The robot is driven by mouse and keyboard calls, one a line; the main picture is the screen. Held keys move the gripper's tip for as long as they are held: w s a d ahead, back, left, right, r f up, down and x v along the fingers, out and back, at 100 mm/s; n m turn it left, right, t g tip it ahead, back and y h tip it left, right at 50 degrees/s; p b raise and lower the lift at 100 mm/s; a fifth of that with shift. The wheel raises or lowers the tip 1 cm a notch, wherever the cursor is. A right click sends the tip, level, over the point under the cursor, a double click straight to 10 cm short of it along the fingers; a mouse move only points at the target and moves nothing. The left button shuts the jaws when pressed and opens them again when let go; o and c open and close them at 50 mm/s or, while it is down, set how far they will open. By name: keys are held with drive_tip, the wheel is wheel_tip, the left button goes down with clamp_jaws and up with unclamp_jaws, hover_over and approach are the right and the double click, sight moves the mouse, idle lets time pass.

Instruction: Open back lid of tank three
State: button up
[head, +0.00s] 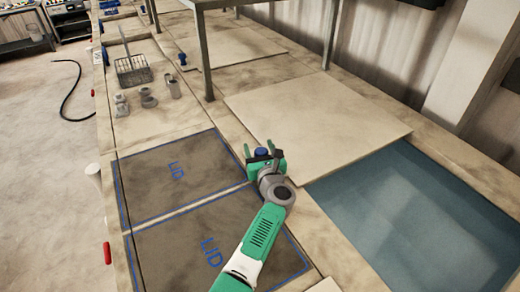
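A flat beige lid (315,112) lies at the upper centre right in the head view. Next to its near edge is an open tank with blue liquid (410,215). My gripper (262,150) is at the lid's near left corner, pointing away from me. Its green fingers stand on either side of a blue knob (262,154). I cannot tell whether the fingers touch the knob. No tank number is legible, so I cannot tell which tank is three.
A wire basket (133,70) and several small fittings stand farther back. A metal frame's leg (204,55) rises behind the beige lid. A black hose (72,90) lies on the floor at left.

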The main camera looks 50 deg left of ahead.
drive_tip(key=p+v, duration=0.4)
drive_tip(key=v, duration=0.4)
drive_tip(key=shift+w, duration=0.1)
idle(0.4)
